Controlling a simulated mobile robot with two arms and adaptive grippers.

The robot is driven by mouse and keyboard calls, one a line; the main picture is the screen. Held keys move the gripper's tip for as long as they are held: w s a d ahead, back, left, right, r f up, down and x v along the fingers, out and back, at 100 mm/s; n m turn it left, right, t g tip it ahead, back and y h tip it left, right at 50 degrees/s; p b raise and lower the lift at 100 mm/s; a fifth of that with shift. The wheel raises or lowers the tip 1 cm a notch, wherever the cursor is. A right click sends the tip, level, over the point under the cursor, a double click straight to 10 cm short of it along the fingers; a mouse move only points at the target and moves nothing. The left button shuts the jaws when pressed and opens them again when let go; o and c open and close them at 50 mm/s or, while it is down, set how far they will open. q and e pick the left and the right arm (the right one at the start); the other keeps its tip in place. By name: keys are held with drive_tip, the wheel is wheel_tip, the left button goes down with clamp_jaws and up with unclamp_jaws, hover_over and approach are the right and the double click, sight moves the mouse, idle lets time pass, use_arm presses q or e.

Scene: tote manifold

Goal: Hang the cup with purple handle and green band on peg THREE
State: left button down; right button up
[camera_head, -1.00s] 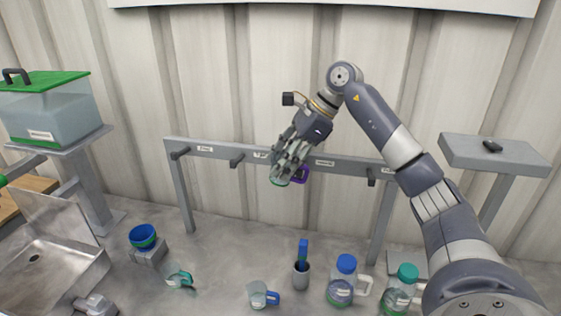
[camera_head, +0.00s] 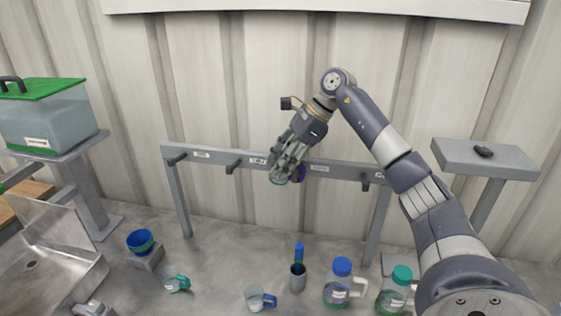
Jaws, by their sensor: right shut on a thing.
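The cup with the purple handle and green band (camera_head: 278,180) is up at the rack's crossbar, mostly covered by my right gripper. Its purple handle (camera_head: 299,173) shows on the right side of the fingers. My right gripper (camera_head: 285,167) is shut on this cup, in front of the bar. The peg rack (camera_head: 216,156) has small labels above its pegs, too small to read surely. Two pegs (camera_head: 233,167) show left of the gripper and one (camera_head: 366,183) shows to its right. The peg behind the gripper is hidden, so I cannot tell whether the handle is around it. My left gripper is not in view.
On the counter stand a blue bowl (camera_head: 140,241) on a grey block, a teal-handled cup (camera_head: 177,284), a blue-handled cup (camera_head: 257,299), a grey holder with a blue brush (camera_head: 298,276) and two lidded bottles (camera_head: 339,285). A sink (camera_head: 45,262) is at left.

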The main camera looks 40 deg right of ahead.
drive_tip(key=o, duration=1.1)
drive_tip(key=shift+c, duration=0.2)
drive_tip(key=shift+a, duration=0.1)
drive_tip(key=shift+o, duration=1.3)
drive_tip(key=shift+w, duration=0.1)
drive_tip(key=shift+o, duration=0.6)
drive_tip(key=shift+w, duration=0.1)
drive_tip(key=shift+o, duration=0.2)
drive_tip(key=shift+o, duration=1.2)
drive_tip(key=shift+s, duration=0.2)
drive_tip(key=shift+o, duration=0.3)
drive_tip(key=shift+o, duration=0.3)
drive_tip(key=shift+w, duration=0.15)
